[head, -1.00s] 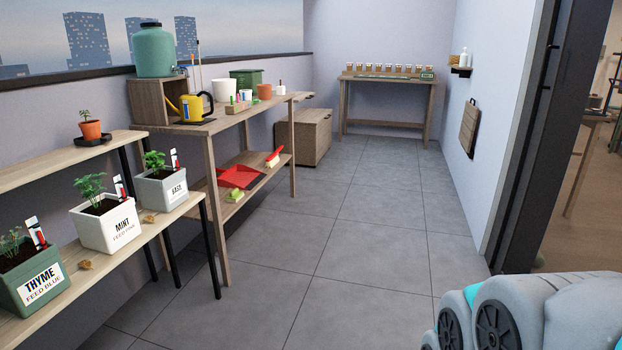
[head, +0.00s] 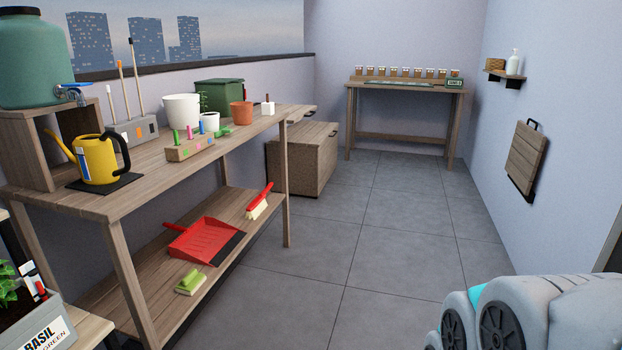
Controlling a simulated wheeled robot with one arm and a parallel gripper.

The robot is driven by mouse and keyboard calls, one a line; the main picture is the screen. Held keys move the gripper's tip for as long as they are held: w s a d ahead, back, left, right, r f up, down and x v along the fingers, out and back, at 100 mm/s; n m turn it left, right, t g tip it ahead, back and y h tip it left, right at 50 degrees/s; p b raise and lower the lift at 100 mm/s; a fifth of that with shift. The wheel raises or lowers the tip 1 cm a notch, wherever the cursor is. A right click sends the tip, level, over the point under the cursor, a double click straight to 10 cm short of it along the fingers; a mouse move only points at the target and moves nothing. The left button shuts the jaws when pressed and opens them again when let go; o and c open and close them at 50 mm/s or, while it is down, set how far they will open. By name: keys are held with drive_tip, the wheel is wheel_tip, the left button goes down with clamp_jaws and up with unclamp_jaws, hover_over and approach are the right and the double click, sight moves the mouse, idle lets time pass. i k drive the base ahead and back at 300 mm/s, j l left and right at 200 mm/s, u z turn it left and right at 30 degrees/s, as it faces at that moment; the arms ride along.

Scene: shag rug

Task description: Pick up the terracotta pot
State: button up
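The terracotta pot (head: 241,113) stands upright on the top of the wooden workbench (head: 150,165), toward its far right part. It looks empty from here, though its inside is hard to see. A small white block-like item (head: 268,107) stands just right of it, and a white cup (head: 209,122) stands to its left. Part of my arm shows at the lower right, well apart from the bench. My gripper is not in view.
A yellow watering can (head: 97,160), a wooden holder with coloured pegs (head: 190,147) and a large white pot (head: 182,111) share the bench top. A red dustpan (head: 205,240) lies on the lower shelf. The tiled floor (head: 390,240) right of the bench is clear.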

sight(242, 111)
drive_tip(key=i+u, duration=0.1)
drive_tip(key=i, duration=0.95)
drive_tip(key=i+l+u, duration=0.1)
drive_tip(key=i, duration=0.9)
drive_tip(key=i+z, duration=0.1)
drive_tip(key=i+l+u, duration=0.15)
drive_tip(key=i+l, duration=0.05)
